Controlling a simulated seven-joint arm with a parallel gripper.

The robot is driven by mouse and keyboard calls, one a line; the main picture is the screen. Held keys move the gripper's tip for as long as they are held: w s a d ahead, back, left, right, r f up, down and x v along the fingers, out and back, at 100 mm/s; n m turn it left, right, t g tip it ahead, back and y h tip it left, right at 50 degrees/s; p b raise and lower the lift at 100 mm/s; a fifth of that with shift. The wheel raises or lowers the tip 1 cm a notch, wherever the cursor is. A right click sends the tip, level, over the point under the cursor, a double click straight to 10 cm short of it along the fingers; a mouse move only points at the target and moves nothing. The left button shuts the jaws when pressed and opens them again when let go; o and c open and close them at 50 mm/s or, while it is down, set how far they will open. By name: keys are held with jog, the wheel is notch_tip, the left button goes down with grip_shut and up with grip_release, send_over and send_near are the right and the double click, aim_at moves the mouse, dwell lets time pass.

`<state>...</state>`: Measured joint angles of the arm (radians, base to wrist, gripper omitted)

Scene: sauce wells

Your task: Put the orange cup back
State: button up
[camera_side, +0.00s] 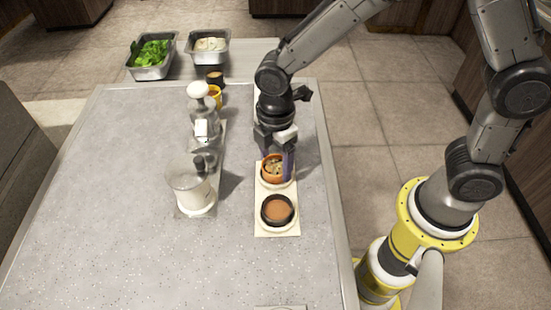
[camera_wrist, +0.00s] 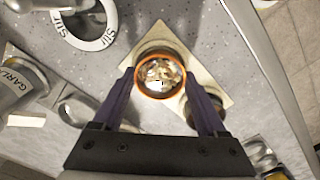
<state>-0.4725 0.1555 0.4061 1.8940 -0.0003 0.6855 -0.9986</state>
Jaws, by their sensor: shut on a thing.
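The orange cup (camera_side: 264,174) holds a pale, chunky filling. In the side view it is at the upper part of a cream board (camera_side: 263,228), behind a dark cup (camera_side: 278,211) of brown sauce. My gripper (camera_side: 277,158) points down at the orange cup, and a purple finger shows at its right side. In the wrist view the orange cup (camera_wrist: 160,93) lies between the two fingertips of my gripper (camera_wrist: 160,77), and the jaws are shut on it. A pale round rim shows beside it. I cannot tell whether its base touches the board.
A yellow cup (camera_side: 215,98) and a black cup (camera_side: 215,77) are farther back. Metal trays of greens (camera_side: 152,70) and pale food (camera_side: 209,58) stand at the back. The left counter (camera_side: 110,200) is clear.

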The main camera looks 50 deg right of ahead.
jog(key=shift+f, duration=0.2)
jog(key=o, duration=1.5)
notch_tip(320, 180, up, 8)
